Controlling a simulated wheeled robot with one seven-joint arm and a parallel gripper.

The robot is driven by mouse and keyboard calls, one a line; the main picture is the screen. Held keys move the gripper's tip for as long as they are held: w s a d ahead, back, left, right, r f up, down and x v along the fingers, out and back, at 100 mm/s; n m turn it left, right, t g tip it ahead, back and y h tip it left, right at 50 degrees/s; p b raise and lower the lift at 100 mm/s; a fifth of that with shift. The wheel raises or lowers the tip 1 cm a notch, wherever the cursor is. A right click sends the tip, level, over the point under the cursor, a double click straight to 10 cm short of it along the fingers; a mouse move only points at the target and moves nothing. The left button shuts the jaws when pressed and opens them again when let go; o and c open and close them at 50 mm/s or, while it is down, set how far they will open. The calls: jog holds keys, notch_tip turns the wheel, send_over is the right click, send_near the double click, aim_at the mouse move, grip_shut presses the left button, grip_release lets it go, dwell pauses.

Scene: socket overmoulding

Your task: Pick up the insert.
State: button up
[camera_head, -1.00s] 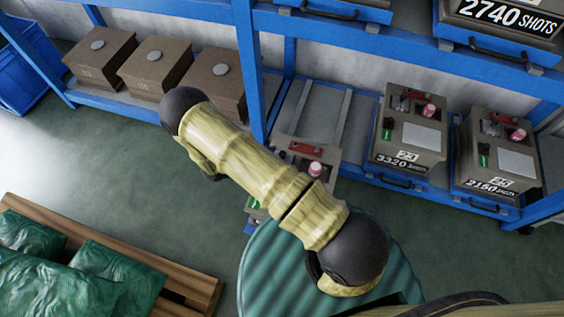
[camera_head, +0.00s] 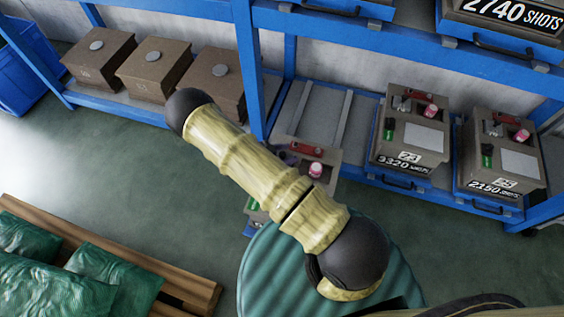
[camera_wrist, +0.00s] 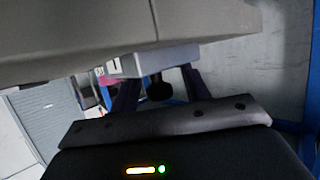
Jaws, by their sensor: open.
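My gripper (camera_wrist: 160,88) shows in the wrist view, its two dark fingers apart beneath a large grey block (camera_wrist: 85,28). A small black knob-like piece (camera_wrist: 159,89) shows between the fingers. It hangs below a light grey box-shaped part (camera_wrist: 160,60). I cannot tell whether this black piece is the insert, or whether the fingers touch it. In the head view my arm crosses the middle and hides most of the gripper. No insert can be clearly made out there.
A partly hidden grey mould box (camera_head: 325,158) with red and pink parts stands behind my arm. Similar boxes (camera_head: 412,130) (camera_head: 500,150) sit on the blue rack (camera_head: 245,60). Brown boxes (camera_head: 152,68) line its left. A pallet (camera_head: 180,285) with green sacks stands lower left; the floor between is clear.

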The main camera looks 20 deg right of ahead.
dwell(0.3)
grip_shut()
notch_tip(320, 180, up, 10)
jog(key=p, duration=0.4)
dwell(0.7)
